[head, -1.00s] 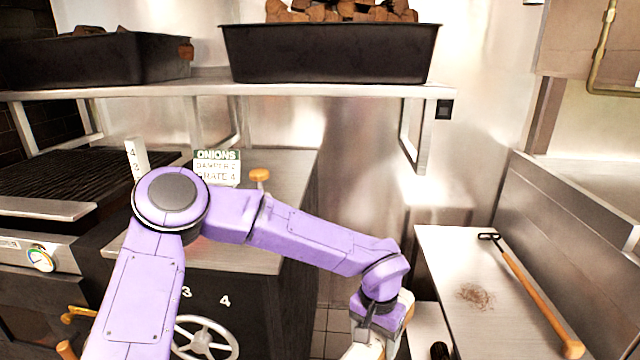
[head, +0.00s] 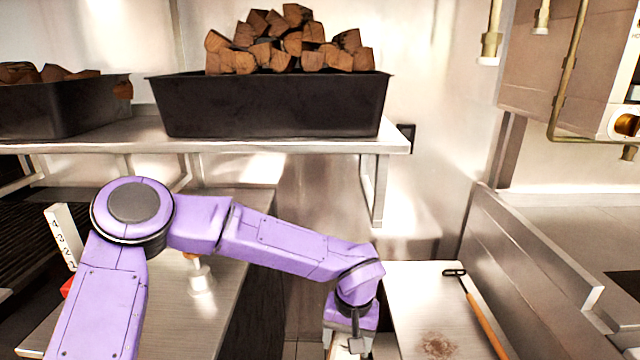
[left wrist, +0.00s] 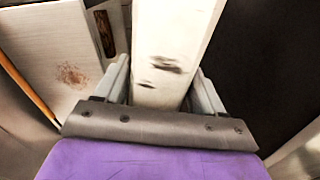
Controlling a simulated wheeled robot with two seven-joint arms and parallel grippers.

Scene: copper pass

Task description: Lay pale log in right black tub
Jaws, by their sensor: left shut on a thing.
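The pale log (left wrist: 172,45) is a long, near-white piece with dark marks in the left wrist view. My left gripper (left wrist: 163,92) is shut on it, one finger on each side. In the head view this gripper (head: 348,342) is low at the bottom edge, below the shelf and left of the side bench; the log is mostly cut off there. The right black tub (head: 270,108) stands on the shelf, heaped with brown wood chunks above its rim. The left black tub (head: 70,112) also holds brown chunks. My right gripper is out of view.
The metal shelf (head: 290,141) with its bracket (head: 375,190) lies above my left arm. A side bench (head: 415,300) at the right carries a wooden-handled poker (head: 483,318) and a brown crumb patch (head: 437,346). A counter (head: 130,310) is at the left.

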